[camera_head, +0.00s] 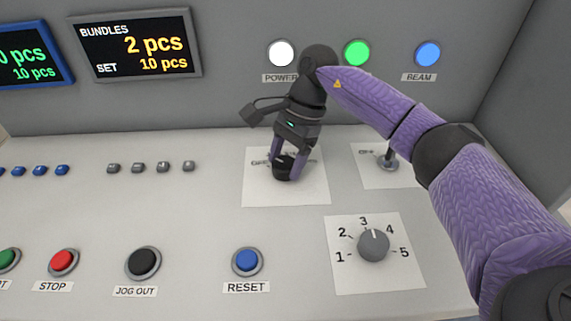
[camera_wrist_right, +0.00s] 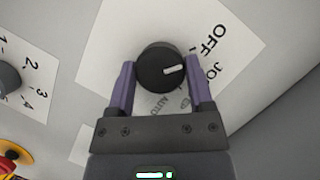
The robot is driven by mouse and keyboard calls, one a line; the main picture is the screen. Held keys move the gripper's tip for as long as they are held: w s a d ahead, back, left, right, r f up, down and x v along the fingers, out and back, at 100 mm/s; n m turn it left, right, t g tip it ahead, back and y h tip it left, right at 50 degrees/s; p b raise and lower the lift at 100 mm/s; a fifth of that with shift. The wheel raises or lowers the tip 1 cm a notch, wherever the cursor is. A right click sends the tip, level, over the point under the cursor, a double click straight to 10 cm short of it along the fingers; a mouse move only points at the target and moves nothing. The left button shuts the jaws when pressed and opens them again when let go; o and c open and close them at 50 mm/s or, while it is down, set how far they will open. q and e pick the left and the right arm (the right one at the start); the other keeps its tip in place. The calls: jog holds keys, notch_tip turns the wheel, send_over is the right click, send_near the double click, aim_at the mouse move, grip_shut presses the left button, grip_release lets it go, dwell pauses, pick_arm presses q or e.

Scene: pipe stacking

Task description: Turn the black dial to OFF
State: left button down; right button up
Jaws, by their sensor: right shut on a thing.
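The black dial (camera_head: 283,172) sits on a white label plate (camera_head: 311,194) on the sloping panel. It also shows in the right wrist view (camera_wrist_right: 155,75), with a short white mark pointing right, toward the label beginning "JO". "OFF" is printed above that label there; "AUTO" and another partly hidden label are below. My right gripper (camera_head: 285,173) reaches down over the dial, one purple finger on each side, shut on it. In the head view the arm and fingers hide part of the dial's labels. My left gripper is not in view.
A grey numbered dial (camera_head: 374,244) is at the front right and a small toggle switch (camera_head: 388,161) is right of the gripper. A blue RESET button (camera_head: 247,261), black JOG OUT button (camera_head: 143,263) and red STOP button (camera_head: 64,262) line the front. Displays and lamps are behind.

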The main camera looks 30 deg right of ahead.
jog(key=shift+n+b, duration=0.3)
jog(key=shift+n, duration=0.2)
jog(key=o, duration=0.9)
jog(key=shift+c, duration=0.2)
jog(key=o, duration=0.4)
jog(key=shift+w+d+r, duration=0.1)
jog(key=shift+d+r, duration=0.05)
jog(key=shift+r, duration=0.2)
jog(key=p+v, duration=0.2)
jog(key=v, duration=0.7)
